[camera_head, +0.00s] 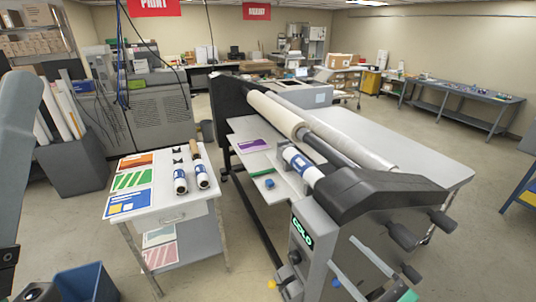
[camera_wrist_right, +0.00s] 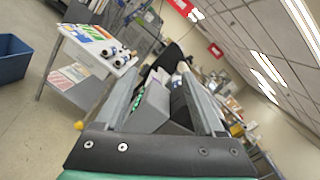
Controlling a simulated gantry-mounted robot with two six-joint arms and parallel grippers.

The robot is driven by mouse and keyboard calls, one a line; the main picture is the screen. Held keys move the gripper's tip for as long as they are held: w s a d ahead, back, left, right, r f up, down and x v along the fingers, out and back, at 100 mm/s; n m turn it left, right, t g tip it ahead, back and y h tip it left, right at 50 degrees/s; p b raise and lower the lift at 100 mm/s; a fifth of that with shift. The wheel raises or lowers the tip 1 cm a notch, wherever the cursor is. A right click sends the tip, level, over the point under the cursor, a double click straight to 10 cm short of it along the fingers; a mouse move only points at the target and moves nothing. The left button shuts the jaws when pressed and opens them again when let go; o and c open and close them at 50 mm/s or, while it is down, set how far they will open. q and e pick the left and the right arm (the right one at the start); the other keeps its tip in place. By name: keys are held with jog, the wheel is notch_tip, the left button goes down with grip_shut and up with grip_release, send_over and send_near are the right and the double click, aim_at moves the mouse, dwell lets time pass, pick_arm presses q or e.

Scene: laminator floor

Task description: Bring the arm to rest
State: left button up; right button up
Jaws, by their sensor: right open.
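My right gripper (camera_head: 343,252) is at the lower right of the head view, with its two grey fingers apart and nothing between them. It appears in front of the near end of the laminator (camera_head: 318,222), beside its green-lit panel; I cannot tell the exact gap. In the right wrist view my right gripper (camera_wrist_right: 166,62) has its fingers spread wide, with the laminator's grey end visible between them. A grey link of my left arm shows at the left edge of the head view. My left gripper is not in view.
A small white table (camera_head: 195,215) holds colored prints and two rolls, left of the laminator. A blue bin (camera_head: 86,283) stands on the floor at lower left. A grey bin (camera_head: 72,160) holds upright rolls. Open floor lies right of the laminator.

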jog(key=s+a+r+n+t+y+p, duration=0.1)
jog(key=s+a+r+n+t, duration=0.45)
jog(key=r, duration=0.95)
jog(key=a+r+n+p, duration=0.2)
jog(key=r+n, duration=0.7)
jog(key=r, duration=0.7)
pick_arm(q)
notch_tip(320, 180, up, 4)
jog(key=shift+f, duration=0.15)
pick_arm(e)
jog(key=s+d+r+n+t+h, duration=0.5)
jog(key=s+d+r+n+h, duration=0.2)
jog(key=r+n+h, duration=0.1)
jog(key=shift+s+d+r+n+t, duration=0.2)
jog(key=shift+s+r+n+t, duration=0.2)
jog(key=shift+n, duration=0.25)
jog(key=shift+w, duration=0.1)
